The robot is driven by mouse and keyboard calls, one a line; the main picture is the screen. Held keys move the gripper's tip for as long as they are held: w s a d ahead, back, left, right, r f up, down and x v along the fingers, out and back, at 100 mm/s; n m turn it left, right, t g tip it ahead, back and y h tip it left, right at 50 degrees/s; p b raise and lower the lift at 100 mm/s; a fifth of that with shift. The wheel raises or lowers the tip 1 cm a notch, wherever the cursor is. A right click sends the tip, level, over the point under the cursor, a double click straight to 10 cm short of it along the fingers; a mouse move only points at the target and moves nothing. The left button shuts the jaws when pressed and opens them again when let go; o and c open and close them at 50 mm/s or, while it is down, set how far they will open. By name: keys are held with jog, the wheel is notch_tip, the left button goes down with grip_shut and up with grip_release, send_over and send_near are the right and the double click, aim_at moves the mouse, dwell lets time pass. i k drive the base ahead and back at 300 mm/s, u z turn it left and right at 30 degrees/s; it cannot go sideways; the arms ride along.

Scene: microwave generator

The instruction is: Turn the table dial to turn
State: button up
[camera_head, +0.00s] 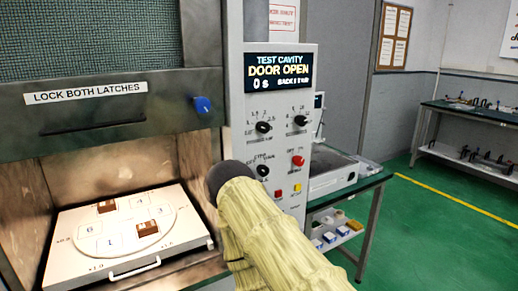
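The control panel (282,95) stands right of the open cavity, its display reading "TEST CAVITY DOOR OPEN 0 s". It has black dials at upper left (263,127), upper right (300,120) and lower left (262,170). Small lettering above the lower-left dial seems to include "TURN"; I cannot read any dial's setting surely. My pale yellow arm, with a dark rounded end, rises before the panel's lower left. I cannot see my gripper's fingers.
The raised door (60,125) hangs over the cavity and bears a blue knob (203,104). A red knob (298,160), a yellow button (297,187) and a red button (278,194) sit beside the dials. A green-topped bench (370,182) stands behind; green floor is open at right.

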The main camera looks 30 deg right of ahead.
aim_at(263, 171)
jog(key=u, duration=1.35)
jog(key=k, duration=0.75)
jog(key=z, duration=1.4)
